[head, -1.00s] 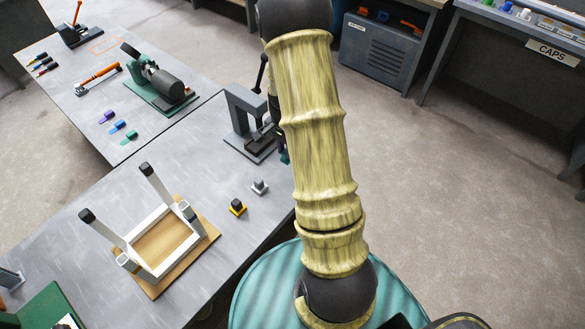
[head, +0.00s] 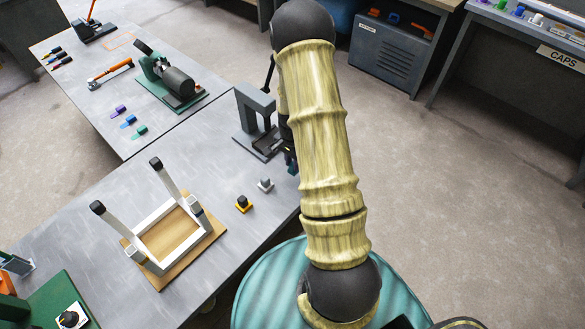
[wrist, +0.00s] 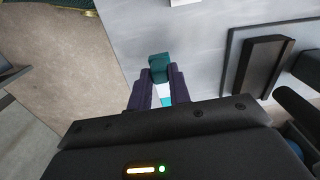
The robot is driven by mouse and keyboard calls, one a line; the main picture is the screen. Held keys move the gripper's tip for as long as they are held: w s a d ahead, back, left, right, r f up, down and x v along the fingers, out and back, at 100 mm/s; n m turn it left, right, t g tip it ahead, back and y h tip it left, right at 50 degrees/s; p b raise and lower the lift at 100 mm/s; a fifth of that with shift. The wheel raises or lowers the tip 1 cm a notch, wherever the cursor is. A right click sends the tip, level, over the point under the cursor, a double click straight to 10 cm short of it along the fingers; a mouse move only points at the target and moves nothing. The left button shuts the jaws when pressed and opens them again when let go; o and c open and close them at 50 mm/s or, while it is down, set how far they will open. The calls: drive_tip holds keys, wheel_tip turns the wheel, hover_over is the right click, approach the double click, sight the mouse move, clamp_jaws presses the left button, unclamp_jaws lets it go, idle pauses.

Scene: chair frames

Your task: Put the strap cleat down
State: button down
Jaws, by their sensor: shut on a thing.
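A teal piece, which I take to be the strap cleat (wrist: 159,68), is pinched between the dark purple fingers of my gripper (wrist: 160,82) in the wrist view. It sticks out past the fingertips over the grey bench top, near the bench edge. I cannot tell whether it touches the bench. In the head view my gripper (head: 291,162) is mostly hidden behind my arm, beside the grey press, and the cleat is not clearly visible there.
The grey press (head: 257,122) stands close to my gripper. An upturned chair frame (head: 170,235) lies on a wooden board. Two small blocks, black-topped (head: 243,204) and grey (head: 265,184), sit between. Bare bench (head: 95,205) lies left of the frame.

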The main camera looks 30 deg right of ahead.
sight(292, 169)
drive_tip(key=shift+f+p, duration=0.4)
drive_tip(key=shift+f, duration=1.55)
drive_tip(key=shift+f, duration=0.1)
drive_tip(key=c, duration=1.3)
unclamp_jaws()
